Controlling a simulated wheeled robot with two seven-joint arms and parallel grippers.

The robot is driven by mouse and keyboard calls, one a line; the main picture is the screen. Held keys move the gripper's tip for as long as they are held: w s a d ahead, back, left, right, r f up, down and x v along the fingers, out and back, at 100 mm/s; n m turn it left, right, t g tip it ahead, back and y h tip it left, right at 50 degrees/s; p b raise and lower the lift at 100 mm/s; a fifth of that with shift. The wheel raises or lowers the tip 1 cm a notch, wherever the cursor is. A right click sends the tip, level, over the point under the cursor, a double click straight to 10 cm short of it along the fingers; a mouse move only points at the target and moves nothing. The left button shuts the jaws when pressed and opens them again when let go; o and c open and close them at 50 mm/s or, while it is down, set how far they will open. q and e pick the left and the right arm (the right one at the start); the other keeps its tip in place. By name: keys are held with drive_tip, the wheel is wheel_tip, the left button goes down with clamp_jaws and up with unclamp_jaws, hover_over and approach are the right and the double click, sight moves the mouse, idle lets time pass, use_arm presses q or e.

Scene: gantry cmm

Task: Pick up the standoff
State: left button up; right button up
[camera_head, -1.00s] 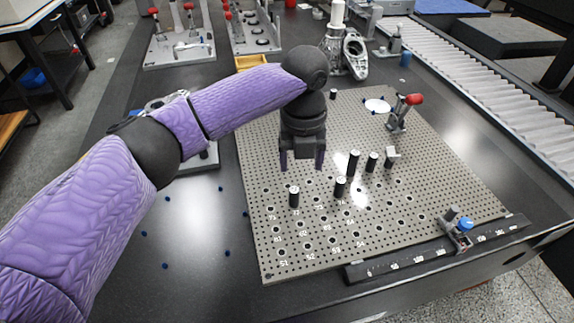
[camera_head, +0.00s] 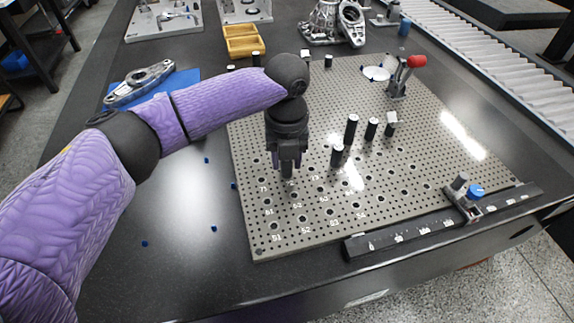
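A dark cylindrical standoff (camera_head: 287,171) stands upright near the left front of the perforated fixture plate (camera_head: 262,234), close to the mark 71. My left gripper (camera_head: 287,165) points straight down over it, with its fingers around the standoff's upper part. The fingers hide that part, and I cannot tell whether they touch it. Other dark standoffs stand to the right: a short one (camera_head: 337,155), a tall one (camera_head: 351,129) and another (camera_head: 371,129). My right gripper is not in view.
A toggle clamp with a red handle (camera_head: 416,61) stands at the plate's far right. A black rail (camera_head: 400,237) with a blue-knobbed stop (camera_head: 476,191) runs along the front right. A yellow bin (camera_head: 243,41) and a metal casting on a blue mat (camera_head: 142,84) lie behind.

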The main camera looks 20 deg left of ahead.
use_arm(q)
clamp_jaws()
